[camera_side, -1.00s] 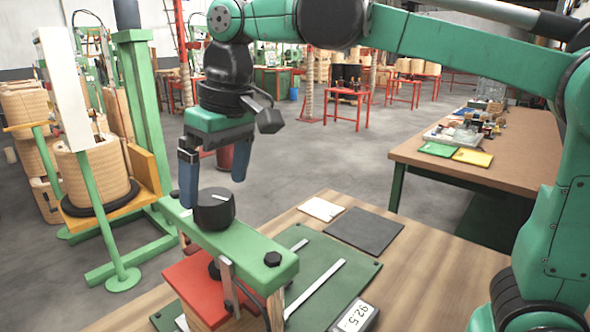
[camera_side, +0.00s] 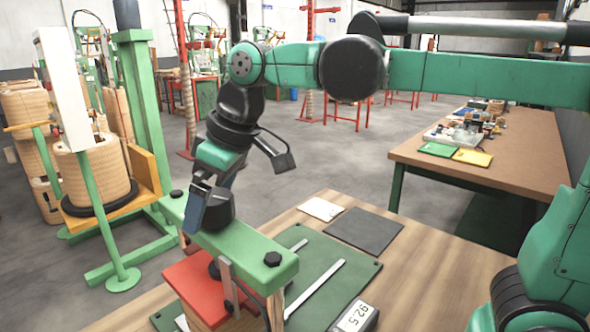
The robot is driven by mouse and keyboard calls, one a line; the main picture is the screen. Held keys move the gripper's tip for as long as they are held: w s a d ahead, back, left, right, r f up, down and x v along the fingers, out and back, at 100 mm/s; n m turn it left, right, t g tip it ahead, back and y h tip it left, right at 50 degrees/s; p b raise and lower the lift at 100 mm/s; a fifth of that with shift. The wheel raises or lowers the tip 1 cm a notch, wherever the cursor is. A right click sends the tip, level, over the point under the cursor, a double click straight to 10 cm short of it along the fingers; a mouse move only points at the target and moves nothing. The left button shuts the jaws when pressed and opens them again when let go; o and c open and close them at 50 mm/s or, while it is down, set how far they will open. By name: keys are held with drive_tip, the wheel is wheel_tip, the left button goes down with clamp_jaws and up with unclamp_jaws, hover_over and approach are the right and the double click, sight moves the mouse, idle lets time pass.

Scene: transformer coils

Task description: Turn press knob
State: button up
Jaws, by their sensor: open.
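The press knob (camera_side: 222,209) is a dark, round knob on top of the green crossbar (camera_side: 250,256) of the small press. Its left part is hidden behind one finger of my gripper (camera_side: 208,205). My gripper is tilted and down at the knob, with the near blue-grey finger in front of the knob's left side. The other finger is mostly hidden, so I cannot tell whether the fingers touch the knob. The jaws are open.
A display reading 92.5 (camera_side: 356,316) and a dark pad (camera_side: 365,231) lie to the right. A green post (camera_side: 142,120) stands at left.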

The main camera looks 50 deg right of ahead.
sight(212, 196)
drive_tip(key=c, duration=1.3)
drive_tip(key=shift+m+h, duration=0.4)
drive_tip(key=shift+m, duration=0.7)
drive_tip(key=o, duration=1.3)
drive_tip(key=shift+v, duration=2.85)
